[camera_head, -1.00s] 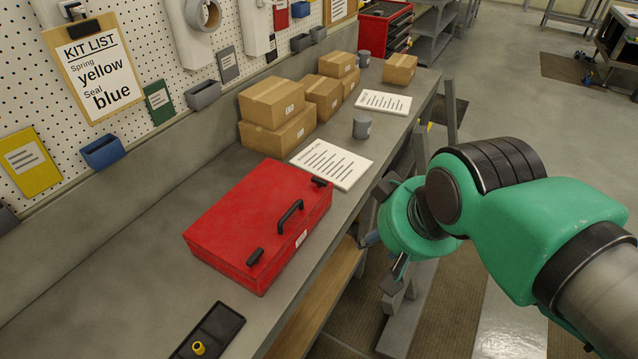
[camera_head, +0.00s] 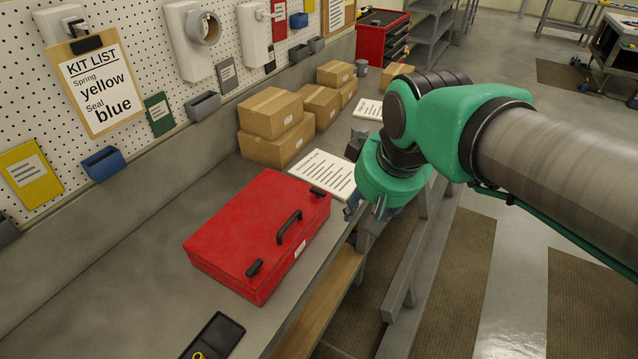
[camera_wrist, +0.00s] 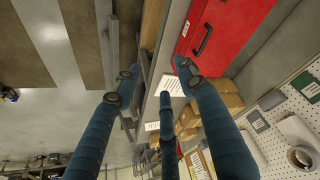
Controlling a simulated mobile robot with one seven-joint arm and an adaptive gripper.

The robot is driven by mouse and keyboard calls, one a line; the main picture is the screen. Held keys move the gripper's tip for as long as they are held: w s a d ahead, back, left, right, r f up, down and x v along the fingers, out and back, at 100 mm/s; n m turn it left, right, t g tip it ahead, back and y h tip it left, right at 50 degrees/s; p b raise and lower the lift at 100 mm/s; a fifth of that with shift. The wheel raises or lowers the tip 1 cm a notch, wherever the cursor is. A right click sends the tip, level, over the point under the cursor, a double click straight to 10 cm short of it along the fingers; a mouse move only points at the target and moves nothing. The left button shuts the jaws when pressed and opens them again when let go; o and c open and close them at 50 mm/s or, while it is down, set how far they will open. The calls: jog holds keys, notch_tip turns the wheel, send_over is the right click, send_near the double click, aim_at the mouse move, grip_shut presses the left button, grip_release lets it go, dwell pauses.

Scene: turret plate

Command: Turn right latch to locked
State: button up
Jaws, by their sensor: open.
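A red toolbox (camera_head: 245,225) lies closed on the grey workbench, with a black handle (camera_head: 290,227) on its front side. Its right latch (camera_head: 317,192) is a small black piece near the box's right corner; its exact angle is too small to tell. The left latch (camera_head: 254,267) is black too and near the front left corner. My gripper (camera_head: 366,210) is open and empty, just right of the box beyond the bench edge, apart from the right latch. In the wrist view, my open fingers (camera_wrist: 154,74) are spread, with the red toolbox (camera_wrist: 240,30) at upper right.
A printed sheet (camera_head: 325,172) lies behind the box, with cardboard boxes (camera_head: 275,125) further back. A black tray (camera_head: 215,335) sits at the front. A pegboard (camera_head: 140,60) with a kit list lines the back.

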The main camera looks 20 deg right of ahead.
jog(key=w+r+n+g+p, duration=0.1)
jog(key=w+n+p, duration=0.1)
jog(key=w, duration=0.9)
jog(key=n+g+p, duration=0.4)
jog(key=n+p, duration=0.1)
send_over(319, 198)
jog(key=w, duration=0.1)
notch_tip(319, 198, down, 13)
jog(key=shift+d, duration=0.15)
notch_tip(319, 198, down, 14)
jog(key=shift+r, duration=0.15)
grip_shut()
